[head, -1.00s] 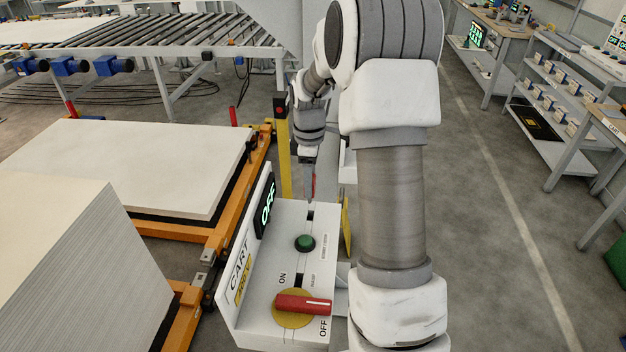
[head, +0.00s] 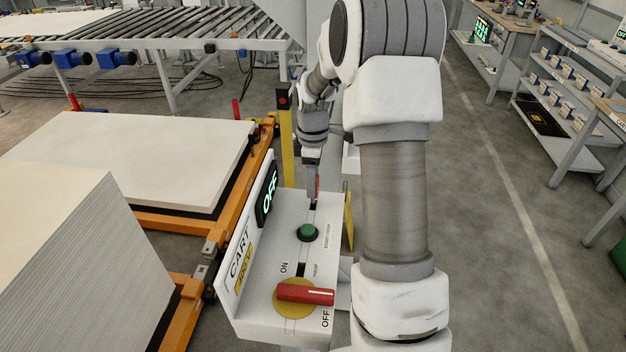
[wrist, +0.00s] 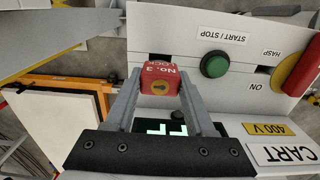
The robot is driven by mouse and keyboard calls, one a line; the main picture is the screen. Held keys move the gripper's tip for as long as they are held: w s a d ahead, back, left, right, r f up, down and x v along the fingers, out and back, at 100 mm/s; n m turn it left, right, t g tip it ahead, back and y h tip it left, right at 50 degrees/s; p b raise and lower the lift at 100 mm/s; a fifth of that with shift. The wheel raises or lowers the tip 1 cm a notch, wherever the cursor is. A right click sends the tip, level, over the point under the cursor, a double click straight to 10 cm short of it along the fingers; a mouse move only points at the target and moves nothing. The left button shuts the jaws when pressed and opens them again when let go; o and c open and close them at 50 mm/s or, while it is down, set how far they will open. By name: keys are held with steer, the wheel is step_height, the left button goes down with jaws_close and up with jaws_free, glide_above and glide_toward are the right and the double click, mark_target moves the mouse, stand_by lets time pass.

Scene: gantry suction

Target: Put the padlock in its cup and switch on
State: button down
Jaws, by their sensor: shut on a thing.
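My gripper (head: 314,193) is shut on a red padlock (wrist: 160,77) marked "No. 3 LOCK", with a round keyhole plate facing the wrist camera. The padlock is at the far end of the white switch panel (head: 266,268), close to a dark slot in its top; contact cannot be told. The red switch handle (head: 305,294) on a yellow disc (head: 292,311) points right, towards OFF; it also shows in the wrist view (wrist: 300,70). The display (head: 268,192) reads OFF. I cannot make out the padlock's cup.
A green START/STOP button (head: 307,232) lies between the slot and the handle; another dark slot is beside ON. A yellow post (head: 287,150) stands behind the panel. Stacked boards (head: 70,250) are left, a shelf rack (head: 560,110) right.

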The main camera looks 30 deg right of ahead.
steer(key=shift+f, duration=0.15)
steer(key=shift+f+b, duration=1.4)
steer(key=shift+f, duration=0.6)
steer(key=shift+c, duration=0.8)
jaws_free()
step_height(320, 180, up, 18)
steer(key=shift+f, duration=0.25)
